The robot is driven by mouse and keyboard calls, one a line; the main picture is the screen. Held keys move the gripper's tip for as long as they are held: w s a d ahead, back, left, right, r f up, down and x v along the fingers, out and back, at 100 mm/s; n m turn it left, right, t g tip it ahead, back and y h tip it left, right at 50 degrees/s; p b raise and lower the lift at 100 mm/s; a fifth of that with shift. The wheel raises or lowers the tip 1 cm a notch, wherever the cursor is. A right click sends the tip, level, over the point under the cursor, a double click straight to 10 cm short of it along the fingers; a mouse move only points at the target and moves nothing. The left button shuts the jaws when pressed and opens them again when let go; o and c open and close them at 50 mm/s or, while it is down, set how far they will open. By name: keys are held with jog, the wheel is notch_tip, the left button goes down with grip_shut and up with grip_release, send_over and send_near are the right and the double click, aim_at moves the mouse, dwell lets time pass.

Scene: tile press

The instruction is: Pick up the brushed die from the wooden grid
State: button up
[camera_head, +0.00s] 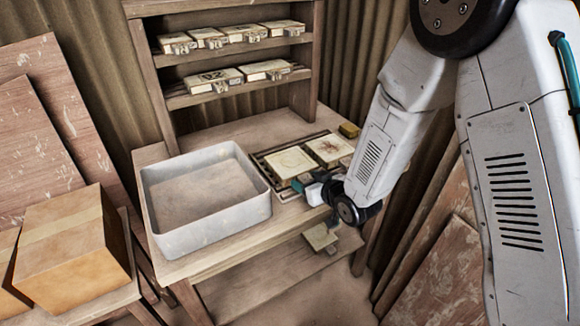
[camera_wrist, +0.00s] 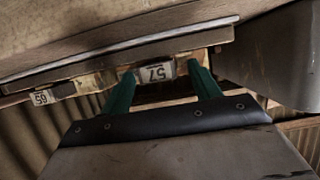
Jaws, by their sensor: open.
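The wooden grid (camera_head: 258,166) lies on the workbench, right of the grey bin, with pale dies in its cells. One die (camera_head: 290,162) has a plain-looking face; the one beside it (camera_head: 329,148) carries a reddish branching pattern. I cannot tell for certain which is the brushed die. My gripper (camera_head: 306,186) is at the grid's near edge, in front of the plain-faced die. In the wrist view its green fingers (camera_wrist: 160,74) are open on either side of a tag reading 57 (camera_wrist: 157,72). Contact cannot be told. Another tag, 65 (camera_wrist: 45,95), is at the left.
A large grey bin (camera_head: 165,222) stands left of the grid. A shelf (camera_head: 232,92) behind holds several tagged dies. A small yellowish block (camera_head: 349,130) sits at the bench's back right. A beige block (camera_head: 320,237) shows below the bench edge. A cardboard box (camera_head: 70,245) is far left.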

grip_shut()
jog(key=shift+r, duration=0.15)
